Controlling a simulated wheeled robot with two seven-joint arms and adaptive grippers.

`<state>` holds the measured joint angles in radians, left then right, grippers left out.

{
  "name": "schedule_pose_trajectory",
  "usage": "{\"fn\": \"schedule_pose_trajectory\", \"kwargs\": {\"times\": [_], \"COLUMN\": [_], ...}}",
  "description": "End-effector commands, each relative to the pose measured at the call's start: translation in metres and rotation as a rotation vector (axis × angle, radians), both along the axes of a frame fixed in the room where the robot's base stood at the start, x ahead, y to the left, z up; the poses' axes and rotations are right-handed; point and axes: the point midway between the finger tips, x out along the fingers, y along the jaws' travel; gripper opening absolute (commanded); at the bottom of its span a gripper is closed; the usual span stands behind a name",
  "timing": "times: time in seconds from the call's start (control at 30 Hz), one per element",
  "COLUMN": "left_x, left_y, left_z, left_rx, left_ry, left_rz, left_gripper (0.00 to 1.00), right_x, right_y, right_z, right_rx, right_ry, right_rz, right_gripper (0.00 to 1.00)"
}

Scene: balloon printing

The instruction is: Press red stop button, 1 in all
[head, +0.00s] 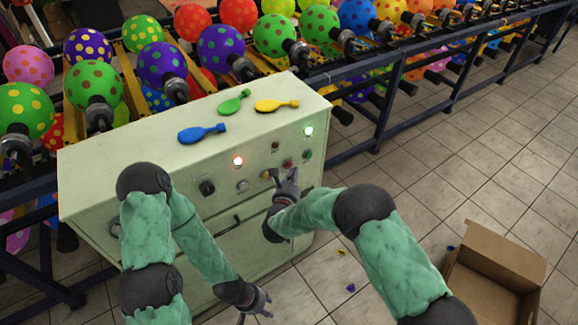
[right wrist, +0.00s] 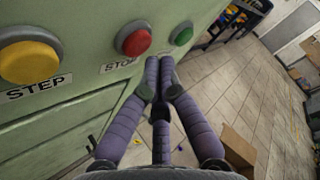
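The red stop button (right wrist: 134,38), labelled STOP, sits on the green cabinet front between a yellow button (right wrist: 30,62) labelled STEP and a green button (right wrist: 181,33). In the head view the red button (head: 287,163) shows just above my right gripper (head: 283,180). In the right wrist view my right gripper (right wrist: 159,80) has its fingers drawn together, with nothing visible between them. Its tips are right of and below the red button, and appear apart from it. My left gripper (head: 258,303) hangs low in front of the cabinet, fingers spread and empty.
The cabinet (head: 110,165) carries blue, green and yellow flat balloons on top. Lit lamps (head: 238,161) and a dark knob (head: 207,187) are on its front. A balloon rack (head: 370,70) stands behind. An open cardboard box (head: 490,270) is on the floor at right.

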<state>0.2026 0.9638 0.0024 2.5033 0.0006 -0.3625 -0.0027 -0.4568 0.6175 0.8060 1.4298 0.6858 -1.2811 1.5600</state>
Motion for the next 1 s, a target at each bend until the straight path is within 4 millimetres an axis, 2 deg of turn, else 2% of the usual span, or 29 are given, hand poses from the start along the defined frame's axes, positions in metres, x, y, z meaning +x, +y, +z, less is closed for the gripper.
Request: {"fn": "schedule_pose_trajectory", "kwargs": {"times": [0.4,1.0], "left_x": [0.000,0.000], "left_y": [0.000,0.000], "left_z": [-0.010,-0.011], "left_rx": [0.000,0.000], "left_ry": [0.000,0.000], "left_rz": [0.000,0.000], "left_gripper": [0.40,0.40], "right_x": [0.007,0.008], "right_y": [0.005,0.006], "right_z": [0.000,0.000], "right_rx": [0.001,0.000], "right_ry": [-0.001,0.000], "right_rz": [-0.001,0.000], "right_gripper": [0.00,0.00]}}
